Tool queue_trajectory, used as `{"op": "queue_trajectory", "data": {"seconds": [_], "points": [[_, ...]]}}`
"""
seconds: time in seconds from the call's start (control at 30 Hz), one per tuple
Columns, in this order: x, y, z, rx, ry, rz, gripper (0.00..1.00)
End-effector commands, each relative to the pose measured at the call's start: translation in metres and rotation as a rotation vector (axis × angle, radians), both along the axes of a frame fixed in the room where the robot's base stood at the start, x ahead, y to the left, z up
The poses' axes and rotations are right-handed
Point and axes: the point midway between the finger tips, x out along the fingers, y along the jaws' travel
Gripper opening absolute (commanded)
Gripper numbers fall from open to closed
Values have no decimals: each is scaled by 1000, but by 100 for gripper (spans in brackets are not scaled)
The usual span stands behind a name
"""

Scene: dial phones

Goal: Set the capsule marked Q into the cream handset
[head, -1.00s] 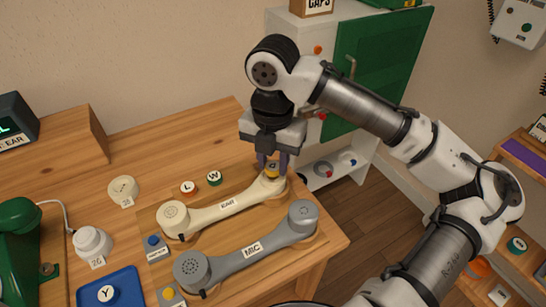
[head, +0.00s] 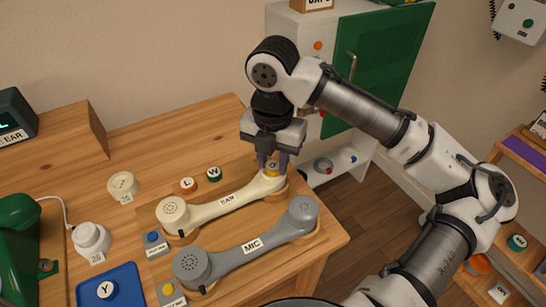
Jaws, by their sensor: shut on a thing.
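The cream handset (head: 225,204) lies on a wooden board on the table, its label facing up. My gripper (head: 272,168) points down over the handset's right end, with its fingers shut on a small yellow capsule (head: 272,171). A dark mark shows on the capsule's pale top, but it is too small to read surely. The capsule is at the handset's right cup; I cannot tell whether it touches or is seated. The handset's left end (head: 172,211) shows a round perforated cap.
The grey MIC handset (head: 247,246) lies in front. Capsules L (head: 188,185) and W (head: 214,174) stand just behind the cream handset. A blue tray (head: 124,292) holds capsule Y (head: 106,289). A green phone (head: 18,240) is at the left. The table's back middle is clear.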

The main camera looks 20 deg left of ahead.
Motion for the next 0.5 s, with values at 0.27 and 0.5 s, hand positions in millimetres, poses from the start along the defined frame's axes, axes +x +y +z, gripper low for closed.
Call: {"op": "queue_trajectory", "data": {"seconds": [0.27,0.5], "points": [[0,0,0,0,0,0,54],[0,0,0,0,1,0,55]]}}
